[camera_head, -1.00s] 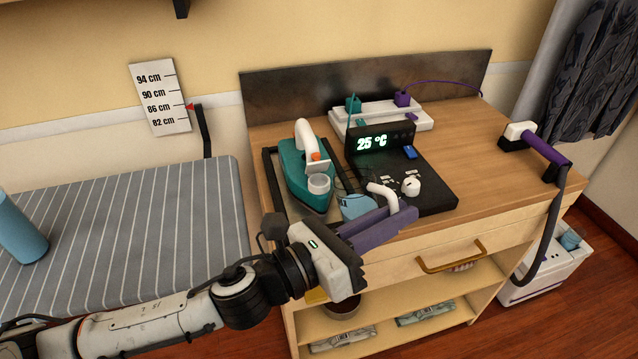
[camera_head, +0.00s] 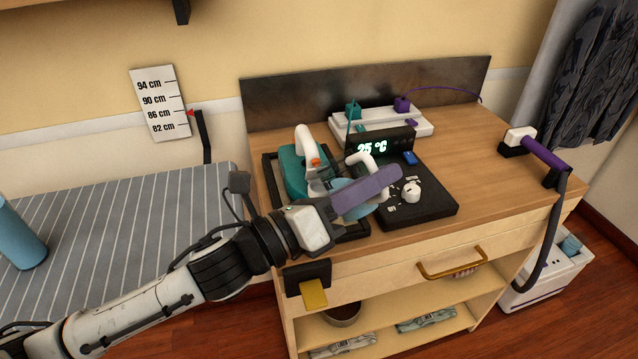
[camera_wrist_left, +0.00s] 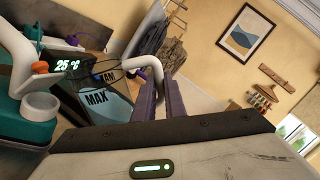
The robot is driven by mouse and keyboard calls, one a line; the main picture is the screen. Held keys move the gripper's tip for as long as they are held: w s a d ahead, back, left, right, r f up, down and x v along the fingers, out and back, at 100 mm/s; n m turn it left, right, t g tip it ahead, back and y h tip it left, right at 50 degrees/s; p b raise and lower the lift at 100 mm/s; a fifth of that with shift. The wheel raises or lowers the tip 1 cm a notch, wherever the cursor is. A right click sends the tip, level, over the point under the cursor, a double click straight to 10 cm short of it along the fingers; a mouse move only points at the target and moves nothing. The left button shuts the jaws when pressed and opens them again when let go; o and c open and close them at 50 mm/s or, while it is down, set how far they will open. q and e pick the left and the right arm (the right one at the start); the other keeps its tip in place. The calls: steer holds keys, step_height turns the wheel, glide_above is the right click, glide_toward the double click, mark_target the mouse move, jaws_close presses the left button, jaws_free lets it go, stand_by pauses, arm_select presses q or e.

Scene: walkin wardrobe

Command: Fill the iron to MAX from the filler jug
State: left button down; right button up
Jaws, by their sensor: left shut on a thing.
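The teal iron (camera_head: 291,174) with a white handle stands on the dark-framed stand at the left of the cabinet top. Its filler cup shows in the left wrist view (camera_wrist_left: 40,106); the head view hides it behind the jug and gripper. My left gripper (camera_head: 388,178), with purple fingers, is shut on the white handle (camera_wrist_left: 148,66) of the clear filler jug (camera_head: 346,184). The jug holds blue water and is beside the iron's front, close to the cup. A MAX label shows in the left wrist view. I cannot tell whether water is flowing. My right gripper is not in view.
A black display (camera_head: 388,141) reading 25 °C stands behind the jug. A dark plate (camera_head: 430,205) with a white knob lies to the right. A white power strip (camera_head: 425,122) is at the back. A striped ironing board (camera_head: 130,225) is at left.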

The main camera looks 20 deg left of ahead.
mark_target(365, 155)
arm_select(q)
steer(key=shift+w+a+r+n+t, duration=0.15)
steer(key=shift+a+r+n, duration=0.1)
steer(key=shift+r+n, duration=0.3)
steer(key=shift+w+a+r+n+t, duration=0.1)
steer(key=shift+a+r+n+t, duration=0.1)
steer(key=shift+r+n, duration=0.35)
stand_by(1.8)
steer(key=shift+w+a+r+n+t+p, duration=0.15)
steer(key=shift+w+a+r+n+p, duration=0.15)
steer(key=shift+r+n, duration=0.35)
steer(key=shift+w+a+r+n+t+p, duration=0.15)
steer(key=shift+a+r+n, duration=0.3)
steer(key=shift+n, duration=0.3)
stand_by(2.2)
steer(key=d+f+m, duration=0.1)
steer(key=s+f+m+g, duration=0.1)
steer(key=f+m, duration=0.1)
steer(key=shift+d+b, duration=0.35)
steer(key=shift+b, duration=0.05)
steer(key=shift+s+d+f+m, duration=0.25)
steer(key=shift+f+m, duration=0.3)
steer(key=shift+m, duration=0.45)
steer(key=s+d+f+m+g+p, duration=0.2)
steer(key=d+f+m, duration=0.3)
steer(key=f+m, duration=0.3)
steer(key=shift+s+d+f+m+p, duration=0.3)
steer(key=shift+s+d+m+p, duration=0.25)
steer(key=shift+m, duration=0.25)
